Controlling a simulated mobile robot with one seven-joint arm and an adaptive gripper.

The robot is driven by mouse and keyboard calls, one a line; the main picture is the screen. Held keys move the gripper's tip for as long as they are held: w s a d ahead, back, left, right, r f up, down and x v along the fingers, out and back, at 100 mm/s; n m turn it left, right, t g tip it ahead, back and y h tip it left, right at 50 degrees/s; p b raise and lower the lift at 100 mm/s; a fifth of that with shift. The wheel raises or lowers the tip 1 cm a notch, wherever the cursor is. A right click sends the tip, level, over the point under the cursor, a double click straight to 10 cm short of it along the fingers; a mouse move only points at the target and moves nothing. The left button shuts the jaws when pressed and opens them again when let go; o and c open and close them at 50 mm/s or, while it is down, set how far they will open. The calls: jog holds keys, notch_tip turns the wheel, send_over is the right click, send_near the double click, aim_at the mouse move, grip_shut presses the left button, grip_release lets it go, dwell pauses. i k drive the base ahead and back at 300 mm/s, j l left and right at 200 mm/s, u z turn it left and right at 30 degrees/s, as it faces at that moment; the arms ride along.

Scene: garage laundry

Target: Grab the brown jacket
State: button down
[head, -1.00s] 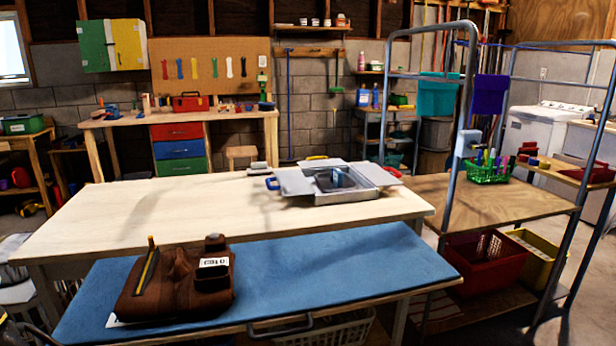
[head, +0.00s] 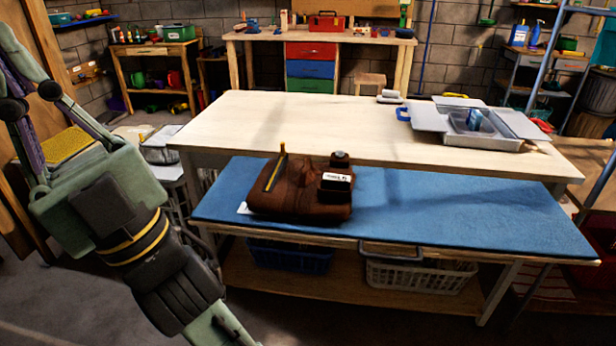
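The brown jacket (head: 308,205) lies folded in a thick bundle on the left part of the blue-topped bench (head: 450,212). A yellow and black stick-like item (head: 275,172) lies on its left side. A dark box with a white label (head: 336,184) sits on its right side. A bit of white shows under its left edge. My arm stands at the left of the head view, apart from the jacket. My gripper is not clearly visible, so its state cannot be seen.
A pale wooden table (head: 300,124) stands right behind the bench, with a grey open case (head: 486,140) at its right. A white basket (head: 420,276) and a blue basket (head: 290,256) sit on the lower shelf. A metal rack (head: 545,75) stands at the right. Floor in front is clear.

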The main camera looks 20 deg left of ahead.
aim_at(306, 190)
jog(key=j+z, duration=0.2)
jog(key=z, duration=0.15)
jog(key=j+z, duration=0.15)
jog(key=z, duration=0.25)
jog(key=k+j+z, duration=0.15)
jog(key=j, duration=0.25)
jog(key=j+z, duration=0.15)
jog(key=j, duration=0.25)
jog(key=k+j+z, duration=0.15)
jog(key=j, duration=0.2)
jog(key=k+j, duration=0.1)
jog(key=j, duration=0.4)
jog(key=k+j, duration=0.1)
jog(key=j, duration=1.15)
jog(key=i+z, duration=0.05)
